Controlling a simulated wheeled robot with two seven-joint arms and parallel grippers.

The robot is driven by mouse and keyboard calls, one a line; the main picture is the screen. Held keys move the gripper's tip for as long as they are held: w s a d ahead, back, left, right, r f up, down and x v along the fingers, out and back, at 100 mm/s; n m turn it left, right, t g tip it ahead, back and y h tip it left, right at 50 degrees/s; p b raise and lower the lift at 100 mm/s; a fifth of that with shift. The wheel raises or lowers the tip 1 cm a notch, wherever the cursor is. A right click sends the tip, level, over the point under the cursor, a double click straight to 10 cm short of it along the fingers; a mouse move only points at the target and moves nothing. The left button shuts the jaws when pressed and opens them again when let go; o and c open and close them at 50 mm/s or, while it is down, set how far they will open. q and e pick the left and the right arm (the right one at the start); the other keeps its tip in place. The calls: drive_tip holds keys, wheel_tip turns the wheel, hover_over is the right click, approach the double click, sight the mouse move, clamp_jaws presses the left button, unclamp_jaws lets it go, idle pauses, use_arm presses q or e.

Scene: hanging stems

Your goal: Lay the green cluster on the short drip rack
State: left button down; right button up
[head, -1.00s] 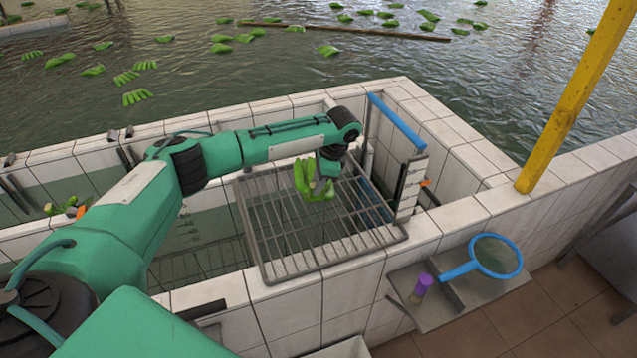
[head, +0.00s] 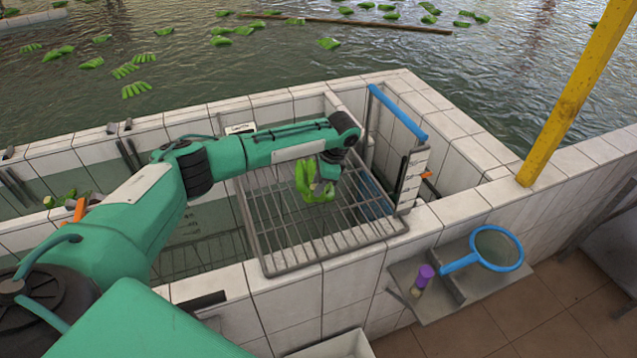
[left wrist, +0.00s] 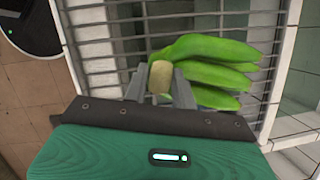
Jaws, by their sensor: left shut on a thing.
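The green cluster (head: 306,186) is a hand of green bananas with a pale stem stub. My left gripper (head: 326,184) is shut on its stem end, over the short drip rack (head: 335,255), a grey wire grid across the tiled basin walls. In the left wrist view the cluster (left wrist: 212,75) fans to the right from the gripper (left wrist: 160,82), with the stub between the fingers and the rack (left wrist: 95,35) bars behind. I cannot tell whether the cluster touches the bars. My right gripper is not in view.
A blue rail (head: 398,112) and a white marked post (head: 411,178) stand at the rack's right. A blue-rimmed net (head: 497,250) and a purple-capped brush (head: 424,277) lie on the side shelf. A yellow post (head: 575,95) stands farther right. The rack's near part is bare.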

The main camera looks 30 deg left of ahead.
use_arm(q)
drive_tip(key=shift+f, duration=0.15)
drive_tip(key=c, duration=1.1)
unclamp_jaws()
drive_tip(key=shift+o, duration=0.2)
drive_tip(key=shift+s+f, duration=0.15)
drive_tip(key=shift+w+d+r+b, duration=0.1)
drive_tip(key=shift+w+r+b, duration=0.1)
drive_tip(key=shift+r+b, duration=0.2)
drive_tip(key=b+v, duration=0.3)
drive_tip(key=v, duration=1)
drive_tip(key=shift+b, duration=0.3)
